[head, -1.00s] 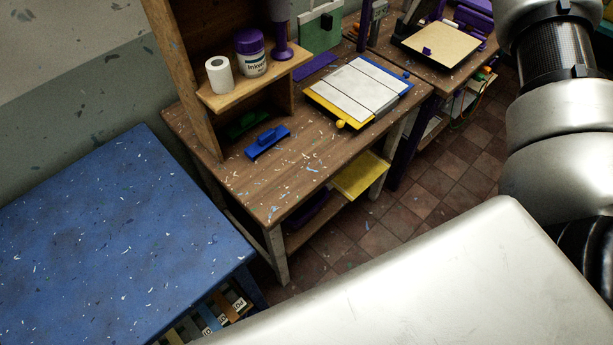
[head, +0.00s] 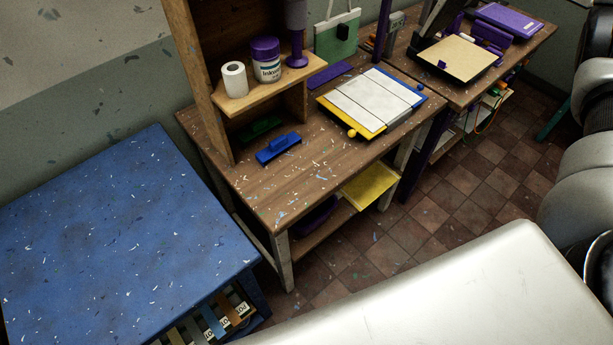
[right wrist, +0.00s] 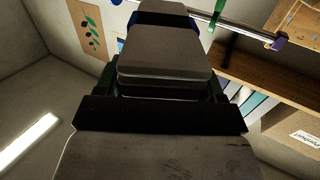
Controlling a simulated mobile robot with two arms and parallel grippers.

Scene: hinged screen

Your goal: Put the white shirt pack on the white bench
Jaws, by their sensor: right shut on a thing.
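No white shirt pack or white bench can be made out clearly in either view. My right gripper (right wrist: 165,62) shows in the right wrist view as dark grey blocks in the middle. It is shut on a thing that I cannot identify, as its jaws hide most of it. In the head view, only links of my right arm show along the right edge, and its gripper is outside the picture. My left gripper is not in view.
A blue table (head: 125,220) stands at left. A wooden workbench (head: 270,195) holds a hinged board with white panels (head: 372,100), a blue squeegee-like block (head: 278,148), and a shelf with a paper roll (head: 234,79) and jar (head: 266,60). Tiled floor (head: 450,205) is clear at right.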

